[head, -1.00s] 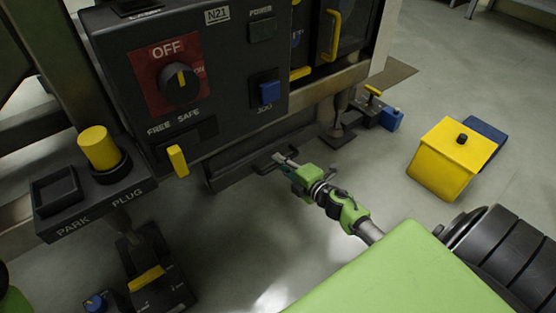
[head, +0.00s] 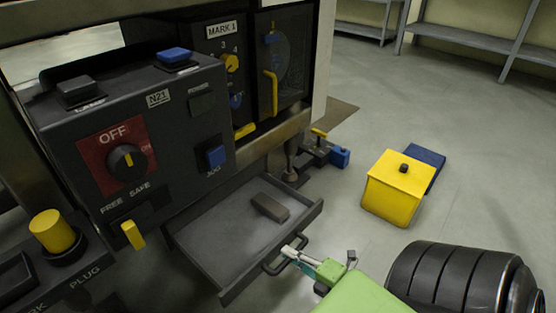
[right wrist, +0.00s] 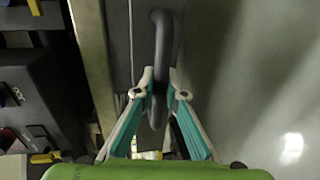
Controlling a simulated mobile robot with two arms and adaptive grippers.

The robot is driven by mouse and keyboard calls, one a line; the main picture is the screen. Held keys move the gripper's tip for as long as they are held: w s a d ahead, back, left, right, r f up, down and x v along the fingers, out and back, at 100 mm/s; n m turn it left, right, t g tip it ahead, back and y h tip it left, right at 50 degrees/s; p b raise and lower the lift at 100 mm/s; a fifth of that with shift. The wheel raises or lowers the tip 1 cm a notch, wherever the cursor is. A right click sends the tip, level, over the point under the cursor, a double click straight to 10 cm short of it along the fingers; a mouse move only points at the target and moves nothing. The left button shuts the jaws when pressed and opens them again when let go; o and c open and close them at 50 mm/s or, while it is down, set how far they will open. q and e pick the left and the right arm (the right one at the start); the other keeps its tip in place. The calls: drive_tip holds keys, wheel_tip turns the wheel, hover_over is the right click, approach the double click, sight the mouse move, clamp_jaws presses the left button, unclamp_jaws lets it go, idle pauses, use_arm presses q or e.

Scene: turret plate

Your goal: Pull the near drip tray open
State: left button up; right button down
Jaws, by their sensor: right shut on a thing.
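The near drip tray (head: 213,238) is a dark grey shallow drawer. It stands well out from under the machine, with its floor and side walls showing in the head view. A grey block (head: 270,207) lies in it. A dark bar handle (head: 272,270) is on its front wall. My right gripper (head: 291,253) is at this handle. In the right wrist view, the two teal fingers of the gripper (right wrist: 160,95) close from both sides on the handle (right wrist: 163,45). My left gripper is not in view.
The control box (head: 130,150) with the OFF knob stands above the tray. A yellow bin (head: 398,185) with a blue panel (head: 428,165) behind it stands on the floor at right. A yellow-handled fitting (head: 318,145) is beyond the tray. Open floor lies between tray and bin.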

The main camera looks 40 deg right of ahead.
drive_tip(key=shift+v, duration=0.9)
drive_tip(key=shift+f, duration=0.2)
drive_tip(key=c, duration=2)
unclamp_jaws()
drive_tip(key=shift+c, duration=0.2)
drive_tip(key=shift+s, duration=0.1)
drive_tip(key=v, duration=1.1)
drive_tip(key=shift+s, duration=0.4)
drive_tip(key=shift+d+r, duration=0.1)
